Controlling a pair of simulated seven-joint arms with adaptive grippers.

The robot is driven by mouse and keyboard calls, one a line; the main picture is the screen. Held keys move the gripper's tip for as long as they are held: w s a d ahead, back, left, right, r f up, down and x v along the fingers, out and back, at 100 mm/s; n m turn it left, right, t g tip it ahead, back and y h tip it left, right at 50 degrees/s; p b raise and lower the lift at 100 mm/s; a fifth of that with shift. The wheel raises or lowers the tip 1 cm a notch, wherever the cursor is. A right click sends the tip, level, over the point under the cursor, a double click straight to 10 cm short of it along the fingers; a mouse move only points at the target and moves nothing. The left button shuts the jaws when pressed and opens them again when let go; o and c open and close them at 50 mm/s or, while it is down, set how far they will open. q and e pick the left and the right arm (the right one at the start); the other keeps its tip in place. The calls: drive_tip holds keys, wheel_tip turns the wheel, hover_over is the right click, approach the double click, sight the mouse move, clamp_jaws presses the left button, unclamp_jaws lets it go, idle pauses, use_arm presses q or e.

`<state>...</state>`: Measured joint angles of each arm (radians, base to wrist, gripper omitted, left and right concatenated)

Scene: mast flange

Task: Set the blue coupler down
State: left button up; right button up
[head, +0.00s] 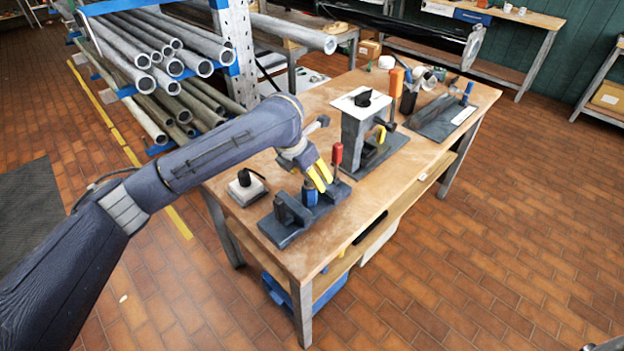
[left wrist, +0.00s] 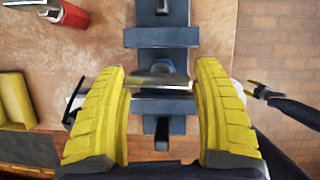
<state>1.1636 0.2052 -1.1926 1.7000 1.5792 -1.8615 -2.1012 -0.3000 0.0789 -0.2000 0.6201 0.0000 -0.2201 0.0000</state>
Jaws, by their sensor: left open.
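The blue coupler (head: 310,192) looks like a short upright blue piece standing on a dark grey-blue base plate (head: 292,228) at the near end of the workbench. My left gripper (head: 319,177) is above and beside it, with its yellow fingers pointing down. In the left wrist view the left gripper (left wrist: 160,110) has its fingers spread wide. A shiny metal bar or rim (left wrist: 158,83) and a bluish piece (left wrist: 151,68) show between them. I cannot tell whether the fingers touch the coupler.
A red-handled tool (head: 337,155) stands just right of the gripper. A small block with a black top (head: 246,187) lies to the left. A grey stand with a white top (head: 362,103) is behind. The bench (head: 300,262) edge is close in front.

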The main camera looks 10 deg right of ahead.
use_arm(q)
drive_tip(key=v, duration=0.8)
drive_tip(key=shift+r, duration=0.1)
idle(0.9)
